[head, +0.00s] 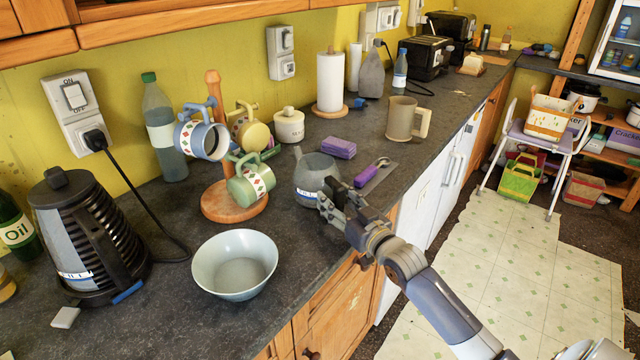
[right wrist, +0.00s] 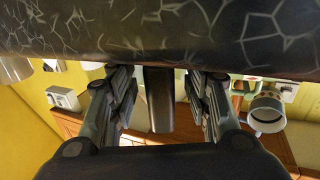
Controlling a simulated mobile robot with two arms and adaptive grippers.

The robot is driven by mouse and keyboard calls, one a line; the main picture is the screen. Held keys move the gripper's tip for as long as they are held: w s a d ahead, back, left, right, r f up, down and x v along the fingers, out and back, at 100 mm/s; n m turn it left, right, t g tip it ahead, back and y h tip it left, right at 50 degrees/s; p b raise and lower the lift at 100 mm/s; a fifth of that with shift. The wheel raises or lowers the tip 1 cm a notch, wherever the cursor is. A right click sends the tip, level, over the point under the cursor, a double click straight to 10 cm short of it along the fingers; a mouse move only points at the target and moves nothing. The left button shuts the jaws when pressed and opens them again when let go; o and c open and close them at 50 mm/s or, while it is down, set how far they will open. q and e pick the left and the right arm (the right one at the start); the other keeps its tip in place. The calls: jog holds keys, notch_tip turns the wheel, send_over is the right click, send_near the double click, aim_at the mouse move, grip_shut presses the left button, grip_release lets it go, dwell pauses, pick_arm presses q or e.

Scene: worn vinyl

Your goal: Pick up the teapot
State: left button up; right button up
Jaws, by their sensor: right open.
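The teapot (head: 315,174) is a squat grey pot with a pale label, standing upright on the dark counter behind the bowl. Its spout points to the back left. My right gripper (head: 333,197) is open at the teapot's near right side, covering part of it. In the right wrist view, a dark crackled surface (right wrist: 160,32), apparently the teapot's body, fills the top. A dark upright bar (right wrist: 158,98), which looks like its handle, stands between the open fingers of my right gripper (right wrist: 160,88). My left gripper is not in view.
A pale bowl (head: 235,265) stands in front, left of the gripper. A wooden mug tree (head: 234,203) with mugs stands left of the teapot. A purple sponge (head: 339,148), a purple-handled tool (head: 372,174) and a beige mug (head: 406,118) lie or stand behind and right.

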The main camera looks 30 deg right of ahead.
aim_at(343, 193)
jog(key=shift+w, duration=0.3)
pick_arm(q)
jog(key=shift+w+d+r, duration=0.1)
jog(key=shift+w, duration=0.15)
pick_arm(e)
grip_shut()
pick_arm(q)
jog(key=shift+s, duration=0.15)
pick_arm(e)
jog(key=shift+r, duration=0.15)
jog(key=shift+r, duration=0.5)
notch_tip(343, 193, up, 2)
jog(key=shift+r, duration=0.2)
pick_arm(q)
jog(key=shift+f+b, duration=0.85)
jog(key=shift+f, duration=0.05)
pick_arm(e)
jog(key=s+a+r, duration=0.1)
jog(key=s+a, duration=0.8)
jog(key=s, duration=0.4)
jog(key=shift+a+r, duration=0.15)
jog(key=shift+r, duration=0.2)
